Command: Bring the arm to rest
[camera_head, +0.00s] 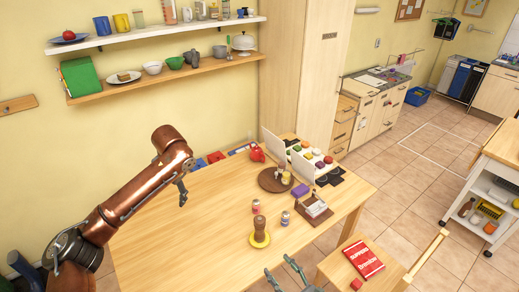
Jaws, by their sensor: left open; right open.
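My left arm, copper-coloured, reaches in from the left over the near left part of the wooden table. Its gripper (182,192) is above the table's left side, open and holding nothing that I can see. My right gripper (279,267) shows at the bottom edge, over the table's near edge. Its two grey-green fingers are apart, with nothing seen between them; the rest of it is cut off by the frame.
On the table (178,242) stand a brown object with a yellow base (260,233), small shakers (285,218), a napkin holder (315,207) and a round brown tray (268,181). The table's left middle is clear.

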